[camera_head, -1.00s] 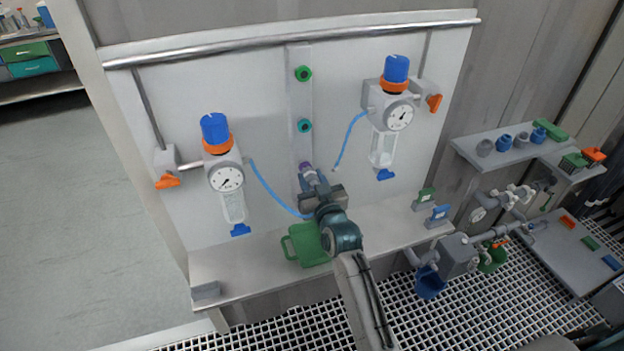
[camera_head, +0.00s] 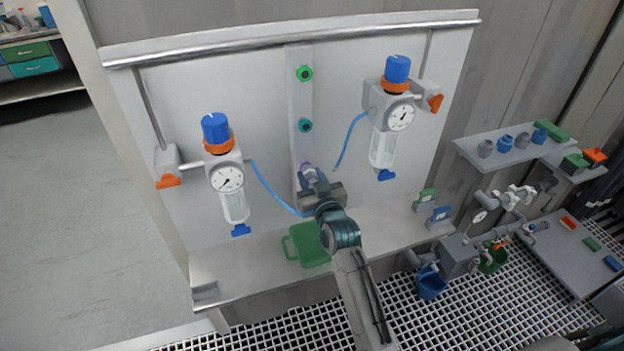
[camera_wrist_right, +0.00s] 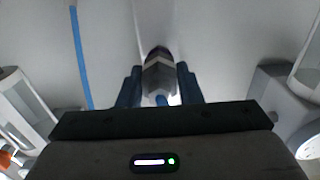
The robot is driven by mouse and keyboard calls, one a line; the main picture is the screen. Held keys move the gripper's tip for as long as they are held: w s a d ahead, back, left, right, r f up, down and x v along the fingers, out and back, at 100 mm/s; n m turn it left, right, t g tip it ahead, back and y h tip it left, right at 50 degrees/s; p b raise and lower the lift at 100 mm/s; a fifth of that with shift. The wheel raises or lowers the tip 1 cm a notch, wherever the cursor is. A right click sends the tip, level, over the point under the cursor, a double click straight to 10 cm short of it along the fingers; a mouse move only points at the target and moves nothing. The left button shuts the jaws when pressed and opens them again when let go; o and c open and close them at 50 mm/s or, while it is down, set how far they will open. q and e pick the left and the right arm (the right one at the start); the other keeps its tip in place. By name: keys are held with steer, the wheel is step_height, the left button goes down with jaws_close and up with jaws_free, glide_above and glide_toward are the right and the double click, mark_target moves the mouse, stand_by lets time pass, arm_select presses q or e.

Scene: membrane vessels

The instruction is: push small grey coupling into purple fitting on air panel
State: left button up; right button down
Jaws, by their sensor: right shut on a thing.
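The purple fitting (camera_head: 304,165) is the lowest of the fittings on the vertical strip of the air panel (camera_head: 270,110); only a small part shows above my gripper. My right gripper (camera_head: 311,176) is right in front of it, its fingers pointing at the panel. In the right wrist view, its blue fingers (camera_wrist_right: 159,88) are shut on the small grey coupling (camera_wrist_right: 158,76), with a bit of blue at its near end. The coupling's dark far end points at the panel. Whether it touches or sits in the purple fitting cannot be told. My left gripper is not in view.
A green fitting (camera_head: 305,73) and a teal fitting (camera_head: 305,125) sit higher on the strip. Regulators flank it at left (camera_head: 226,178) and right (camera_head: 398,115), with blue hoses hanging inward. A green container (camera_head: 308,246) stands on the ledge below my gripper.

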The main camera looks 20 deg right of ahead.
steer(key=shift+w, duration=0.1)
steer(key=c, duration=0.9)
jaws_free()
